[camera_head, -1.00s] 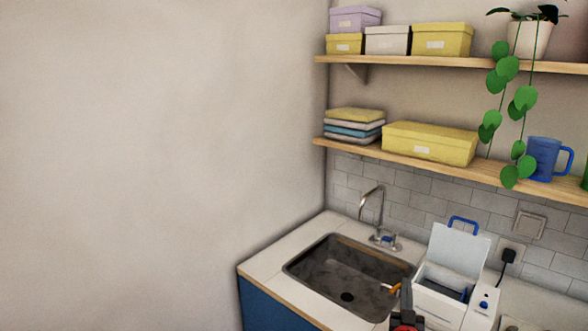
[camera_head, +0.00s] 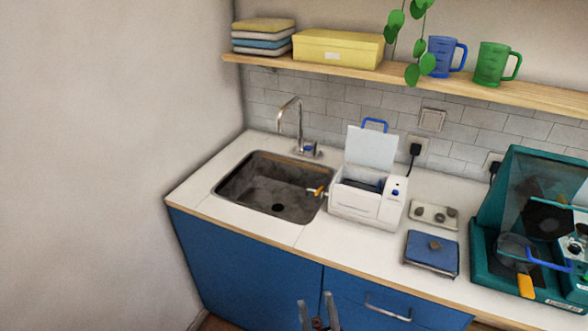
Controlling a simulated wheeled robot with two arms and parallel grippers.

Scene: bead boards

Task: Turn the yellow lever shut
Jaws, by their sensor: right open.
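A small yellow-orange lever (camera_head: 317,190) sticks out from the left side of a white lidded device (camera_head: 368,207), at the right rim of the sink (camera_head: 230,187). It is small in the picture, and I cannot tell its exact angle. The device's lid is up, with a blue handle on top. My right gripper (camera_head: 317,306) shows at the bottom edge, its two grey fingers spread apart with nothing between them. It is in front of the blue cabinet, below and away from the lever. My left gripper is not in view.
A faucet (camera_head: 297,127) stands behind the sink. Right of the device are a small tray with dark knobs (camera_head: 434,214), a blue square scale-like box (camera_head: 431,253) and a teal machine (camera_head: 490,249) with an orange-handled pan. Counter left of the sink is clear.

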